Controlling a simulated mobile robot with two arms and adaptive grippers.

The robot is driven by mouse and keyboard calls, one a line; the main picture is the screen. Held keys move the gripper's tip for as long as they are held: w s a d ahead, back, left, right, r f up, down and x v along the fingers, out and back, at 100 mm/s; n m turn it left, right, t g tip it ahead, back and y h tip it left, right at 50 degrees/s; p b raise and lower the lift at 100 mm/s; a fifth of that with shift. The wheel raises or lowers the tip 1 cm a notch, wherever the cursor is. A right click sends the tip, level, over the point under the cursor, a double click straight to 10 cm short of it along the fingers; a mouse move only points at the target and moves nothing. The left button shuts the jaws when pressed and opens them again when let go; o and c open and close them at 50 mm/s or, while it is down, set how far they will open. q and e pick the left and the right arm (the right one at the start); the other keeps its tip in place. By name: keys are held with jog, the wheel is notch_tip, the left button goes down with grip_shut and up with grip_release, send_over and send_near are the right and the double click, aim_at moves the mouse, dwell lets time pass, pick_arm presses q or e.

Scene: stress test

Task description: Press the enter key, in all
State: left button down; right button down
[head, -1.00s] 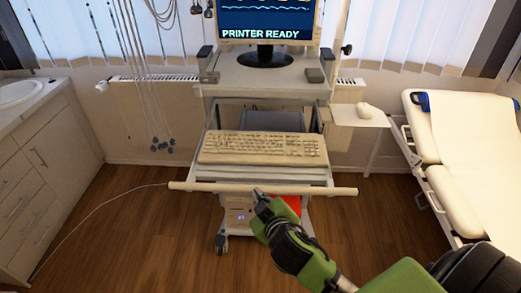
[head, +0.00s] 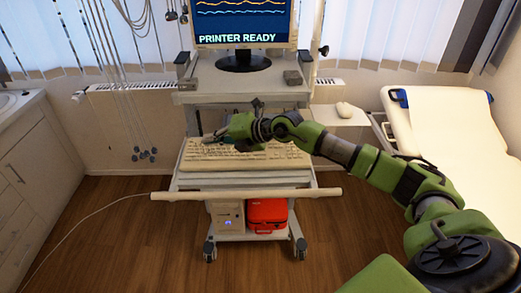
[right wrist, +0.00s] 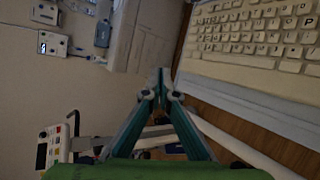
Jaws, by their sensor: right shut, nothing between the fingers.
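A beige keyboard (head: 275,159) lies on the pull-out shelf of a white trolley. My right gripper (head: 206,138) is above the left part of the keyboard, with its arm reaching in from the right. Its fingers are shut and empty. In the right wrist view the closed fingertips (right wrist: 161,74) point past the edge of the keyboard (right wrist: 250,60), which fills the upper right. I cannot tell whether they touch anything. The enter key cannot be picked out in either view. My left gripper is not in view.
A monitor (head: 242,22) reading "PRINTER READY" stands on the trolley top. A handle bar (head: 245,195) crosses the trolley's front. A red box (head: 267,214) sits low on the trolley.

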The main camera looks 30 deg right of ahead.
jog(key=d+m+g+h, duration=0.1)
jog(key=d+h, duration=0.5)
jog(key=d, duration=1.2)
jog(key=shift+g, duration=0.3)
notch_tip(320, 180, down, 8)
jog(key=b, duration=0.3)
jog(key=shift+w+b, duration=0.1)
jog(key=shift+b, duration=0.25)
jog(key=shift+f+b, duration=0.5)
jog(key=shift+b, duration=0.05)
jog(key=shift+f+b, duration=0.4)
jog(key=shift+b, duration=0.15)
